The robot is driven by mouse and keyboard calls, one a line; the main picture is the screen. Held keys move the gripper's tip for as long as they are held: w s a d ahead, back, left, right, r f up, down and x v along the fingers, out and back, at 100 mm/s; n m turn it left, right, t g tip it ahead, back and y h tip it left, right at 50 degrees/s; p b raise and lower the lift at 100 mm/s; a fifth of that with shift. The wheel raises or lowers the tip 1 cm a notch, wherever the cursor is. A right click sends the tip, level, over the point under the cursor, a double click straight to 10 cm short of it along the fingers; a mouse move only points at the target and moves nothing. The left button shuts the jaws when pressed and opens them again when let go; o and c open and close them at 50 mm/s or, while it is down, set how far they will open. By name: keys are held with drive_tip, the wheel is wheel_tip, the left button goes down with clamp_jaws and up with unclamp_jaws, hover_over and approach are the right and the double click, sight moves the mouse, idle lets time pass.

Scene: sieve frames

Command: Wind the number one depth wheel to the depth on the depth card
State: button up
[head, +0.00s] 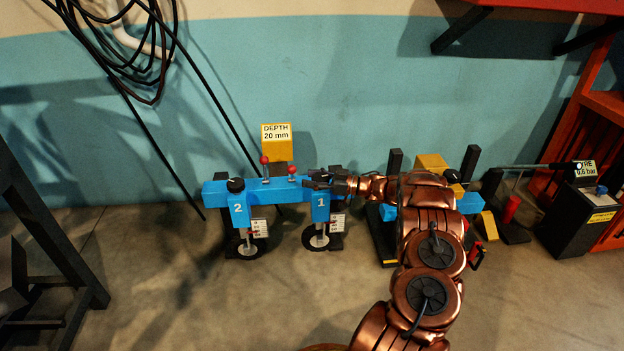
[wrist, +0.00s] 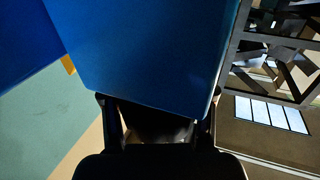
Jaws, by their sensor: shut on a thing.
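The depth card (head: 276,132) is a sign on a yellow block behind the blue beam and reads "DEPTH 20 mm". The number one unit (head: 320,205) is a blue block marked 1, with a disc below and a small white scale (head: 338,222) whose marks are too small to read. My gripper (head: 320,179) is at the top of this unit, shut on the dark number one depth wheel (wrist: 155,122), which shows between my fingers in the wrist view. In the head view my fingers mostly hide that wheel. The unit's blue body (wrist: 150,50) fills much of the wrist view.
The number two unit (head: 239,208) stands to the left with its own black wheel (head: 236,185). Two red-knobbed levers (head: 265,160) rise from the beam between the units. A black box with a "0.6 bar" card (head: 586,170) stands at the right.

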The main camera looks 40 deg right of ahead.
drive_tip(key=shift+s+d+r, duration=0.1)
drive_tip(key=shift+s+d, duration=0.05)
drive_tip(key=shift+d, duration=0.15)
idle(1.3)
drive_tip(key=o, duration=0.9)
drive_tip(key=shift+a, duration=0.1)
drive_tip(key=shift+a, duration=0.1)
drive_tip(key=v, duration=1.2)
